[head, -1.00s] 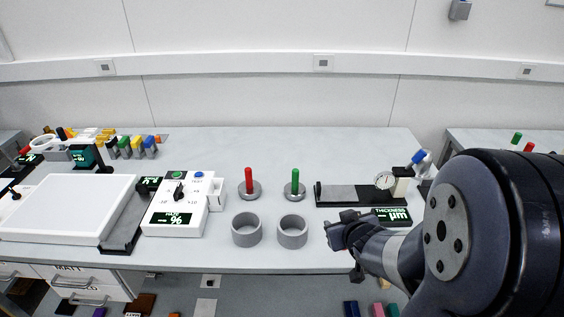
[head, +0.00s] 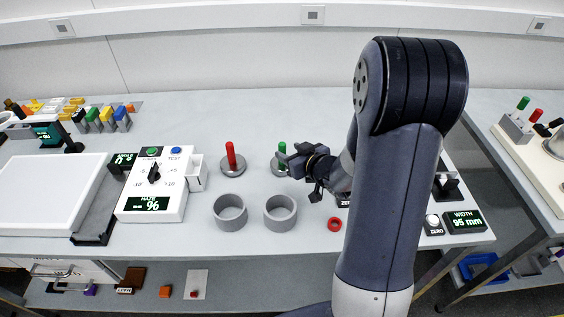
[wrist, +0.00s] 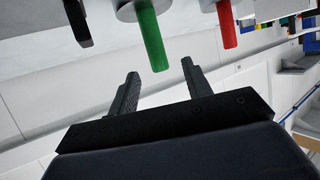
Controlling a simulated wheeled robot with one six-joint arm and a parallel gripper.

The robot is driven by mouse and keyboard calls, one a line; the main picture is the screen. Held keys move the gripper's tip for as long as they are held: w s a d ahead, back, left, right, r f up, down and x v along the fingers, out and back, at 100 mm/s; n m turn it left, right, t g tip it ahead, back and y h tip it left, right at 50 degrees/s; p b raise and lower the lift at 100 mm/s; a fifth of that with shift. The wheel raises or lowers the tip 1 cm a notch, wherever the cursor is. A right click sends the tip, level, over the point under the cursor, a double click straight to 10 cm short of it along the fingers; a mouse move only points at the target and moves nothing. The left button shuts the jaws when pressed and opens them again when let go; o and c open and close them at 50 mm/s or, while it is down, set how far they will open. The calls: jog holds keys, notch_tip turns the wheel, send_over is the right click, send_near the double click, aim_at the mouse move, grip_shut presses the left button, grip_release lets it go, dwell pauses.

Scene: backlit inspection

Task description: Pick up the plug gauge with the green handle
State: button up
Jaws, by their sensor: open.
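The plug gauge with the green handle (head: 282,149) stands upright on a round grey base (head: 276,167) on the bench, partly hidden behind my gripper in the head view. In the wrist view the green handle (wrist: 152,42) points toward the gap between my fingers. My gripper (wrist: 160,80) is open and empty, with its fingertips close to the handle's end; I cannot tell if they touch it. A second plug gauge with a red handle (head: 231,156) stands to the left on its own grey base; it also shows in the wrist view (wrist: 227,25).
Two grey rings (head: 230,212) (head: 280,212) stand in front of the gauges. A white haze meter (head: 155,185) is to the left. The bench behind the gauges is clear.

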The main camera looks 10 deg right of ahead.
aim_at(285, 148)
jog(key=shift+p+x, duration=0.55)
jog(key=shift+x, duration=2.05)
jog(key=shift+d, duration=0.1)
grip_shut()
